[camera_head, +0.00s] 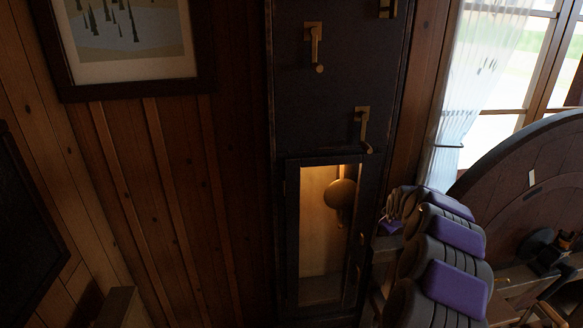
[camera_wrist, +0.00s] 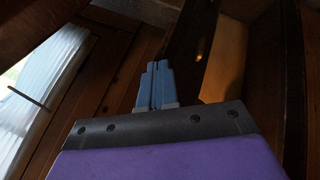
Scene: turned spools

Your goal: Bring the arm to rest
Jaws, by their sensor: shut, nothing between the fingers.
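My arm, with dark ribbed links and purple panels, reaches up from the lower right in the head view. Its far end is near the dark cabinet's right edge, and the fingers cannot be made out clearly there. In the wrist view my gripper (camera_wrist: 156,68) shows two blue fingers side by side, shut, with nothing between them. The fingers point toward a dark upright and a lit, warm-coloured surface. I cannot tell how far they are from it.
A tall dark cabinet (camera_head: 340,105) has brass handles and a lit glass door (camera_head: 320,240) with a round brass piece inside. A framed picture (camera_head: 130,45) hangs left. A curtained window (camera_head: 475,75) and large round wooden piece (camera_head: 535,165) stand right.

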